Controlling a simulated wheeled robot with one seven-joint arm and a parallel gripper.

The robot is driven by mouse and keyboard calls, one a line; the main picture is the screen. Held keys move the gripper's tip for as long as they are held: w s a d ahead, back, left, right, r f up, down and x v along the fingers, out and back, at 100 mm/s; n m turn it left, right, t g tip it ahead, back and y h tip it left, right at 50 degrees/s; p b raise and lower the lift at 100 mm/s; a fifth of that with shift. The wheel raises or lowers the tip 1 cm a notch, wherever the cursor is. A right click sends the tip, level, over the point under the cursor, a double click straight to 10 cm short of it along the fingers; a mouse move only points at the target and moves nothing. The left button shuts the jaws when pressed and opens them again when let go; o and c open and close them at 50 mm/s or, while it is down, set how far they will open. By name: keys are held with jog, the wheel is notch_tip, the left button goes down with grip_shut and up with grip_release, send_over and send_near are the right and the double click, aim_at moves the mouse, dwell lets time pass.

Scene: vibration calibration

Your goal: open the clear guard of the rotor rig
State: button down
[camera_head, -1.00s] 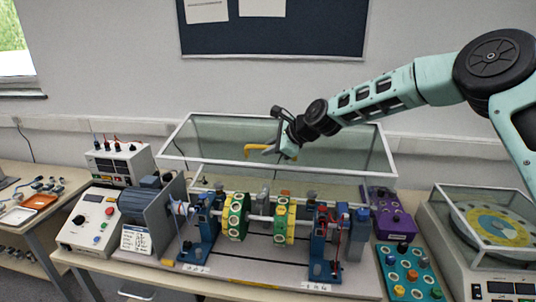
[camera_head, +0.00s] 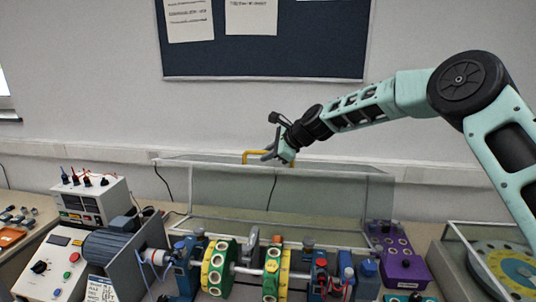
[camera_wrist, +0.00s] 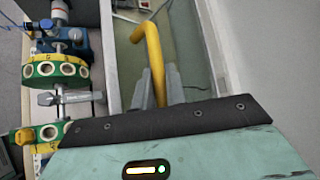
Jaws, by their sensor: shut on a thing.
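The clear guard (camera_head: 230,190) of the rotor rig is a transparent box with a pale frame. It stands swung up and tilted back behind the rotor, leaving the green and yellow discs uncovered. Its yellow handle (camera_head: 254,152) is on the upper part of the guard. My gripper (camera_head: 273,153) is at the handle and shut on it. The wrist view shows the yellow handle (camera_wrist: 153,50) rising between the grey fingers (camera_wrist: 152,88). The rotor shaft with a green disc (camera_head: 218,266) and a yellow-green disc (camera_head: 275,272) lies below. Part of the handle is hidden by my gripper.
A white power supply (camera_head: 92,203) and a control box (camera_head: 52,262) stand at left. A purple box (camera_head: 399,255) is right of the rig, with another clear-covered instrument (camera_head: 500,250) beyond. The wall and a blue noticeboard (camera_head: 270,50) are behind the guard.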

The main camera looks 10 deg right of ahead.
dwell(0.3)
jog(key=c, duration=1.4)
grip_release()
jog(key=shift+c, duration=0.2)
jog(key=b+v, duration=0.7)
jog(key=v, duration=1)
jog(key=shift+r, duration=0.15)
jog(key=shift+s+d, duration=0.1)
jog(key=shift+d, duration=0.05)
